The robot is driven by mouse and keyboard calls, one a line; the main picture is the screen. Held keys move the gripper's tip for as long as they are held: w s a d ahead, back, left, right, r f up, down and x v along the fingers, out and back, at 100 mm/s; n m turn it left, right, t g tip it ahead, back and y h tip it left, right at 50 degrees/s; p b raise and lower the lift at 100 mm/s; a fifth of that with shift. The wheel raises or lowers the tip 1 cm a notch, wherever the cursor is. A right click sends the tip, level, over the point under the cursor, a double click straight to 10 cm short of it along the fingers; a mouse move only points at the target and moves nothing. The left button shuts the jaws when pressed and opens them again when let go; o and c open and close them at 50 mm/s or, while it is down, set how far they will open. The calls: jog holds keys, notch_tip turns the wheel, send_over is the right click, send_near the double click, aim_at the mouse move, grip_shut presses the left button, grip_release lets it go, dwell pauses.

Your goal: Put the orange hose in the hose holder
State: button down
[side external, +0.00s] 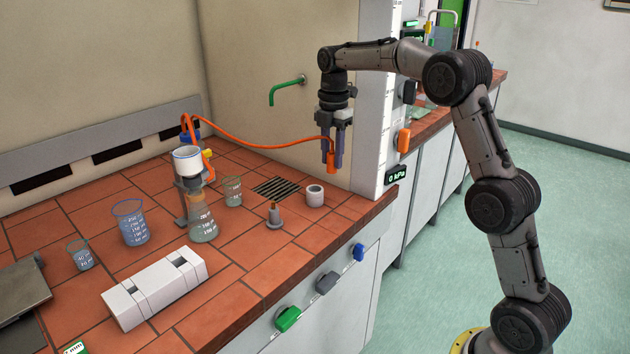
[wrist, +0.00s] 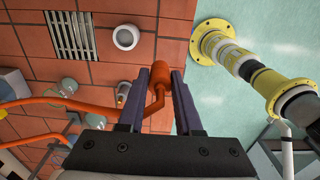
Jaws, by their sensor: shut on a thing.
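The orange hose (side external: 262,142) runs in an arc from the clamp stand and flask area to my gripper (side external: 332,160). My gripper points down, shut on the hose near its thick orange end piece (side external: 331,169), and holds it above the bench. In the wrist view, the end piece (wrist: 160,76) shows between the two fingers. Two pieces stand upright on the tiles below: a short white hollow cylinder (side external: 314,196) and a grey cone-shaped piece with an orange-brown top (side external: 273,216). I cannot tell for certain which is the hose holder. Both are apart from the hose.
A flask (side external: 202,222) stands at the clamp stand with a white-blue funnel (side external: 187,159) above. Beakers (side external: 131,222) and a white box (side external: 154,287) are to the left. A drain grate (side external: 276,188) lies behind, below a green tap (side external: 286,87). The bench edge is close.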

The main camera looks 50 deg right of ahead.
jog(key=w+f, duration=0.2)
jog(key=w+d+f, duration=0.1)
jog(key=w+f, duration=0.1)
jog(key=w+d+f, duration=0.1)
jog(key=w+f, duration=0.2)
jog(key=shift+f, duration=1.5)
jog(key=shift+f, duration=0.1)
jog(key=c, duration=0.6)
grip_release()
